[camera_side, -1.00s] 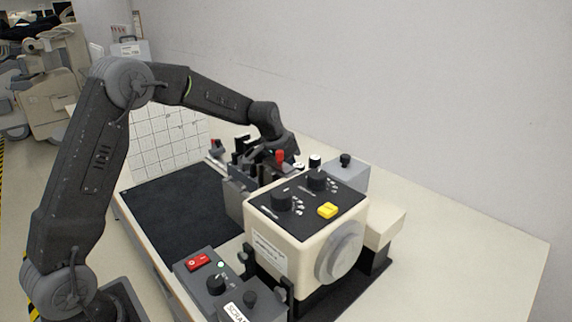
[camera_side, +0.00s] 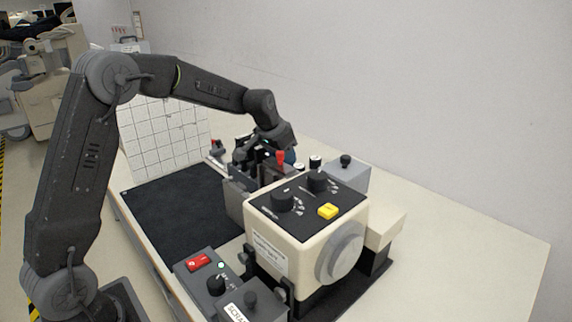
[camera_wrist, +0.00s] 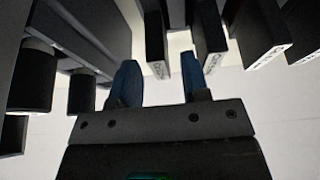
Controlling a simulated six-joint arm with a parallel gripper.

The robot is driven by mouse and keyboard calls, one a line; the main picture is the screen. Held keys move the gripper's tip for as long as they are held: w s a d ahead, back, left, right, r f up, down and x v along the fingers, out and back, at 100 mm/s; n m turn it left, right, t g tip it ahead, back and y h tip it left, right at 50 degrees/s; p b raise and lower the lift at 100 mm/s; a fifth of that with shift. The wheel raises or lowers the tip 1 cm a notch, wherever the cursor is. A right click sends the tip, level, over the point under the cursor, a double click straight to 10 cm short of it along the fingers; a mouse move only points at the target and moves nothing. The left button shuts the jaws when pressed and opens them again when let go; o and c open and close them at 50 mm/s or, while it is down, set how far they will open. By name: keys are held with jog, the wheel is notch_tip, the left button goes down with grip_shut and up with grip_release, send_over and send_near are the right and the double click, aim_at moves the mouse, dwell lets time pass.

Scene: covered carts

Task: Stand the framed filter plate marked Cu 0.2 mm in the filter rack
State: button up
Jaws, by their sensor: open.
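My gripper (camera_wrist: 162,78) is open, its two blue fingertips apart. In the wrist view, a dark upright plate (camera_wrist: 153,35) with a small white label lies between the fingertip lines; the picture does not show whether they touch it. More dark plates with labelled edges (camera_wrist: 262,35) stand to the right. I cannot read the labels, so I cannot tell which is Cu 0.2 mm. In the side view my gripper (camera_side: 275,150) is over a group of upright dark pieces behind the cream housing. A grey slotted holder (camera_side: 233,198) stands there; I cannot tell whether it is the filter rack.
The cream housing (camera_side: 310,222) with black knobs and a yellow button stands in front of my gripper. A grey control box (camera_side: 222,287) with a red switch is nearer. A black mat (camera_side: 180,215) lies clear at the left. A grey box (camera_side: 346,174) stands at the right.

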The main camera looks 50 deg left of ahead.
jog(key=v, duration=0.8)
jog(key=shift+t, duration=0.3)
jog(key=s+d+r, duration=0.1)
jog(key=s+d, duration=0.2)
jog(key=s, duration=0.2)
jog(key=s+d+r, duration=0.2)
jog(key=s+d, duration=0.1)
jog(key=s, duration=0.2)
jog(key=s+d+r, duration=0.1)
jog(key=s+d, duration=0.1)
jog(key=s, duration=0.3)
jog(key=shift+s+d+r, duration=0.3)
jog(key=shift+s+d, duration=0.1)
jog(key=s+d+f, duration=0.1)
jog(key=s+f, duration=0.1)
jog(key=s, duration=0.5)
jog(key=s+d+f, duration=0.2)
jog(key=s, duration=0.5)
jog(key=shift+d+f, duration=0.3)
jog(key=shift+f, duration=0.05)
jog(key=shift+w, duration=0.1)
